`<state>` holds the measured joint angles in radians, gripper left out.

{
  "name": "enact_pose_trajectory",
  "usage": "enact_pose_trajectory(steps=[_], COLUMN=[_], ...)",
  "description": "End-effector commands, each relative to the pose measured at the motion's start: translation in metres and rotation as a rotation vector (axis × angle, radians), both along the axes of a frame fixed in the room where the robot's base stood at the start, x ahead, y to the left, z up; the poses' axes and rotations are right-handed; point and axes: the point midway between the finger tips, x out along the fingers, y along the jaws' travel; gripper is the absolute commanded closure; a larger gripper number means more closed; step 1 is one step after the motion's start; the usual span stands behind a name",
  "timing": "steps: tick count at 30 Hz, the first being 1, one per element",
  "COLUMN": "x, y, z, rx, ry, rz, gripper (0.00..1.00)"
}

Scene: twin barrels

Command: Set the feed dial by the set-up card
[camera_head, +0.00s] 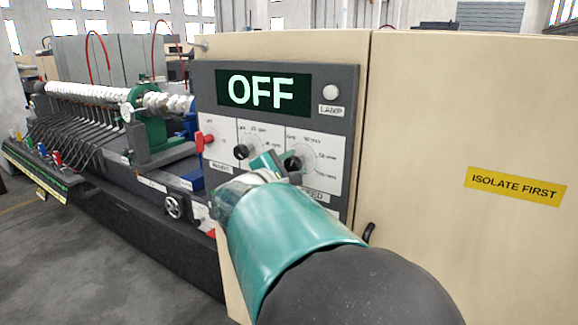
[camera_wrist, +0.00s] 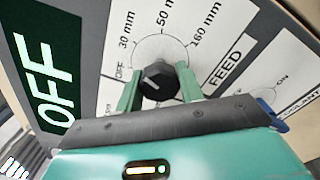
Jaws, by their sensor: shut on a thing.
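I cannot make out a set-up card in either view.
A dark panel display (camera_head: 263,92) reads OFF, with a pale lamp (camera_head: 331,91) beside it. A second black dial (camera_head: 241,152) and a red switch (camera_head: 203,141) sit left of the feed dial. A yellow ISOLATE FIRST sign (camera_head: 513,186) is on the cabinet at right.

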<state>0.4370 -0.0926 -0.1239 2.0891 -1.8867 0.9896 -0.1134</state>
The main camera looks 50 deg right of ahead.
Motion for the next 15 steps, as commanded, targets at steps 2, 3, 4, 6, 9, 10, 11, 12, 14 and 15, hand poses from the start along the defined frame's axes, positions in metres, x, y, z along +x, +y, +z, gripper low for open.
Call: enact_pose_trajectory(steps=[2, 3, 4, 6, 9, 10, 11, 12, 14, 15], x=[0.0006, 0.0006, 0.0005, 0.0005, 0.0003, 0.0003, 0.0003, 0.0003, 0.0001, 0.0003], y=[0.0009, 0.0009, 0.0009, 0.0007, 0.0005, 0.0004, 0.0004, 0.0003, 0.0006, 0.0015], z=[-0.0011, -0.0011, -0.0012, -0.0009, -0.0007, -0.0007, -0.0006, -0.0005, -0.0004, -0.0003], rx=[0.002, 0.002, 0.002, 0.001, 0.0, 0.0, 0.0, 0.0, 0.0, 0.0], ry=[0.001, 0.001, 0.002, 0.002, 0.002, 0.002, 0.002, 0.002, 0.001, 0.001], rz=[0.001, 0.001, 0.001, 0.002, 0.001, 0.001, 0.001, 0.001, 0.001, 0.001], gripper=[0.85, 0.59, 0.53, 0.41, 0.41, 0.41, 0.41, 0.41, 0.41, 0.41])
